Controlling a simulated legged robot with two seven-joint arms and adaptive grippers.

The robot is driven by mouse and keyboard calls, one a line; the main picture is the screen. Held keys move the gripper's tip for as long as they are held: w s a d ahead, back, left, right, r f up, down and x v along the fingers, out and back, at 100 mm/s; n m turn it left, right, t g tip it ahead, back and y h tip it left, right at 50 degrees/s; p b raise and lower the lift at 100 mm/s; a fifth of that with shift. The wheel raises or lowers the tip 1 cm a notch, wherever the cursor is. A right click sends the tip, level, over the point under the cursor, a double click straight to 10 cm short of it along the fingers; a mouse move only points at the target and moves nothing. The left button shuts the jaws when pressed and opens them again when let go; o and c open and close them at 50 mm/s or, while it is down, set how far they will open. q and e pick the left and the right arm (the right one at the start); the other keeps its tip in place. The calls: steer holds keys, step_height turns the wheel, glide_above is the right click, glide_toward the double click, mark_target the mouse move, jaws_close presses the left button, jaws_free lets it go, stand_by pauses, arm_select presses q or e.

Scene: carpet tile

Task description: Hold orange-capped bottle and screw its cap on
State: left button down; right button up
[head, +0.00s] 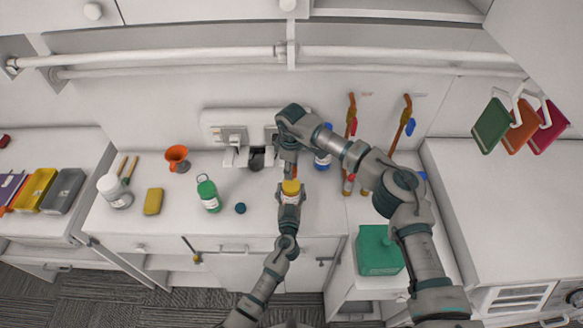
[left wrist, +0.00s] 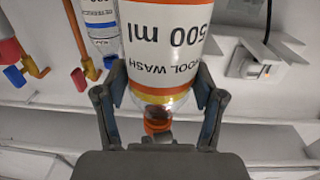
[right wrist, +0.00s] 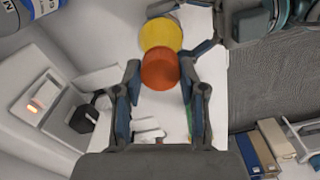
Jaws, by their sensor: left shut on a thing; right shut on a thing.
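My left gripper (head: 290,196) is shut around a bottle (head: 291,186) with yellow contents and a white "500 ml" label. In the left wrist view the bottle (left wrist: 172,45) fills the space between the fingers, its lettering upside down. My right gripper (head: 288,168) points down from above and is shut on the orange cap. In the right wrist view the cap (right wrist: 160,69) sits between the fingertips, with the yellow bottle (right wrist: 160,35) right behind it. I cannot tell whether cap and neck are fully seated.
A green bottle (head: 208,194), a dark blue ball-like object (head: 240,208), a yellow sponge (head: 153,201), an orange funnel (head: 177,157) and a white jar (head: 113,190) stand on the counter to the left. A blue-labelled bottle (head: 323,160) stands close behind my grippers.

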steer(key=shift+w+r+m, duration=0.1)
steer(key=shift+w+m, duration=0.05)
steer(key=shift+m, duration=0.45)
steer(key=shift+o, duration=0.2)
steer(key=o, duration=0.7)
steer(key=shift+r, duration=2.2)
steer(key=shift+c, duration=0.5)
